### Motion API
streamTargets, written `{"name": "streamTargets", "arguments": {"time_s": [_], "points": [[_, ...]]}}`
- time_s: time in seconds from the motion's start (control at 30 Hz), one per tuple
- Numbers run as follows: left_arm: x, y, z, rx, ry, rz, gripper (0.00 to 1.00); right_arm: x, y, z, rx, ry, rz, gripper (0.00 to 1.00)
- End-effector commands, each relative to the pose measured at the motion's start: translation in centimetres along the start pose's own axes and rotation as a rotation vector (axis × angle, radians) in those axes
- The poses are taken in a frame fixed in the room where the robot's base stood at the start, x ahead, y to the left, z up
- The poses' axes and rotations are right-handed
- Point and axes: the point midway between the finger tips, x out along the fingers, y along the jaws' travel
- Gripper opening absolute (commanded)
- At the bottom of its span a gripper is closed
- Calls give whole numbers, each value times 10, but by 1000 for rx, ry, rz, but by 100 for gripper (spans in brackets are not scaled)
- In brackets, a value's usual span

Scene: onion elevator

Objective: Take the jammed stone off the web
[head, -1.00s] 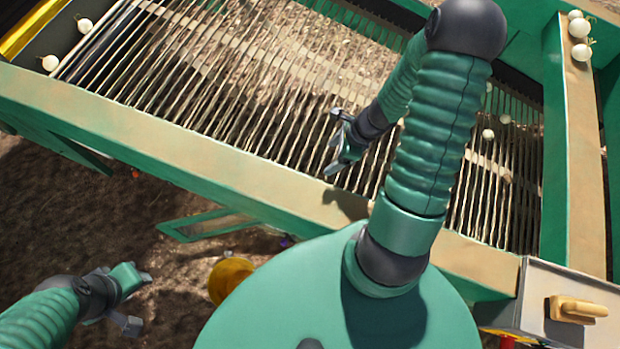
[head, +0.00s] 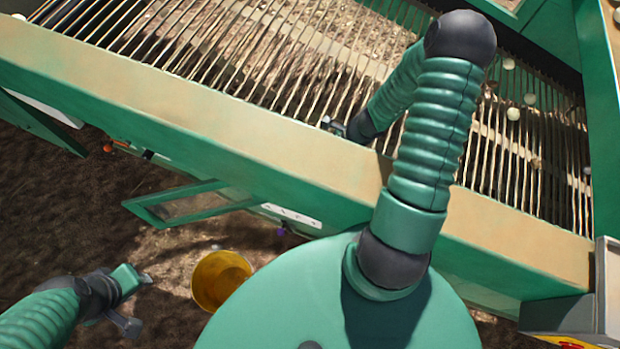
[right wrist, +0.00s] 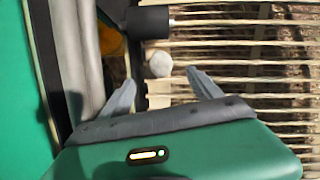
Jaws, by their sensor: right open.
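The web (head: 250,60) of parallel rods slopes across the top of the head view, behind a tan-topped green side wall. In the right wrist view, a pale grey lump that looks like the stone (right wrist: 160,65) sits at the ends of the web's rods (right wrist: 240,60), beside a black cylinder. My right gripper (right wrist: 163,88) is open, and the lump is just beyond its fingertips, roughly between their lines. In the head view my right gripper (head: 334,126) is low at the web by the wall, mostly hidden. My left gripper (head: 140,301) is open and empty over the soil.
The side wall (head: 300,140) runs between my body and the web. Several pale onions (head: 513,113) lie on the web at right. A yellow bucket (head: 220,280) stands on the ground below. A grey box (head: 607,285) is at the right edge.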

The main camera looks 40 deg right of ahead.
Motion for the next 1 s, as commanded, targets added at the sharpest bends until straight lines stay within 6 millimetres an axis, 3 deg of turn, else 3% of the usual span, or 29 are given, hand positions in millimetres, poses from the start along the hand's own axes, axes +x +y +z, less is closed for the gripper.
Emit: {"name": "streamTargets", "arguments": {"time_s": [0.03, 0.13, 0.37, 0.6, 0.87, 1.0], "points": [[8, 0, 2, 0, 0, 0, 36, 18, 1, -2, 4, -4, 4, 74], [15, 0, 4, 0, 0, 0, 36, 42, 0, -3, 4, -4, 4, 74], [21, 0, 5, 0, -1, 0, 36, 69, -1, -4, 4, -3, 2, 74], [30, 0, 7, 0, -1, 0, 36, 110, 1, -6, 2, -3, 2, 74], [29, 0, 7, 0, -1, 0, 36, 114, 1, -6, 1, -1, 1, 74], [29, 0, 7, 0, -1, 0, 36, 114, 0, -6, 1, -2, 1, 57]]}}
